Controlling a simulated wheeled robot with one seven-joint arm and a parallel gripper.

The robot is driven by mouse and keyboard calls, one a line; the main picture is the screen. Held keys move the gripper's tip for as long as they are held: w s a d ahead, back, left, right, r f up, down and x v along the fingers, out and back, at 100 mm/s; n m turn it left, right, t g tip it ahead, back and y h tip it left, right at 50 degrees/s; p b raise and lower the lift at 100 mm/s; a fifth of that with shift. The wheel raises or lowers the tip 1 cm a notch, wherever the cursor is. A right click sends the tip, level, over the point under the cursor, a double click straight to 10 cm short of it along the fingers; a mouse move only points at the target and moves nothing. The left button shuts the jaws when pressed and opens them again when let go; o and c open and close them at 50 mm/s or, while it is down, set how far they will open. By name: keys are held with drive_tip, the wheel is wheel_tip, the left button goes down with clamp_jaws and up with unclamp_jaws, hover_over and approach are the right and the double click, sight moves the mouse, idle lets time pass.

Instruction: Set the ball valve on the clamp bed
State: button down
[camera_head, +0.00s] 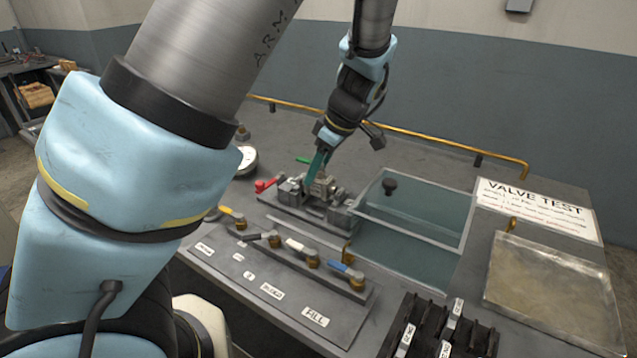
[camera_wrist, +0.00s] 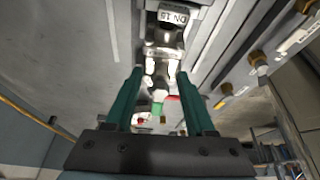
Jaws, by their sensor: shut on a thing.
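The metal ball valve (camera_head: 321,187) is at the grey clamp bed (camera_head: 292,214) on the test bench, low between its blocks. I cannot tell whether it rests fully on the bed. My gripper (camera_head: 317,176) reaches down from above with teal fingers shut on the valve. In the wrist view the two fingers of my gripper (camera_wrist: 161,78) stand either side of the shiny valve (camera_wrist: 161,66), in line with a block marked "DN 15" (camera_wrist: 172,16). A red handle (camera_head: 265,184) is at the bed's left end. The fingers partly hide the valve.
A panel with coloured levers (camera_head: 297,248) lies in front. A black slotted rack (camera_head: 440,328), a metal tray (camera_head: 555,290) and a "VALVE TEST" sign (camera_head: 540,208) are to the right. A yellow rail (camera_head: 420,139) runs behind.

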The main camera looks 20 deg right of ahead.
sight(321, 178)
drive_tip(key=shift+f+p, duration=0.3)
drive_tip(key=shift+f, duration=1.6)
drive_tip(key=shift+f, duration=0.15)
drive_tip(key=shift+c, duration=1.1)
unclamp_jaws()
drive_tip(key=b+v, duration=0.2)
drive_tip(key=v, duration=1)
drive_tip(key=w+a+f+m+g+h, duration=0.1)
drive_tip(key=a+f+m, duration=0.1)
drive_tip(key=a, duration=0.6)
drive_tip(key=w+a+f+m+g+h, duration=0.1)
drive_tip(key=w+a+f+m, duration=0.1)
drive_tip(key=a, duration=0.5)
drive_tip(key=s+a+m, duration=0.2)
drive_tip(key=a+m, duration=0.1)
drive_tip(key=a, duration=0.4)
drive_tip(key=s+a+m+h, duration=0.1)
drive_tip(key=s+a+m, duration=0.1)
drive_tip(key=a, duration=0.6)
drive_tip(key=shift+s+f+m, duration=0.35)
drive_tip(key=shift+s+m, duration=0.05)
drive_tip(key=shift+s, duration=0.05)
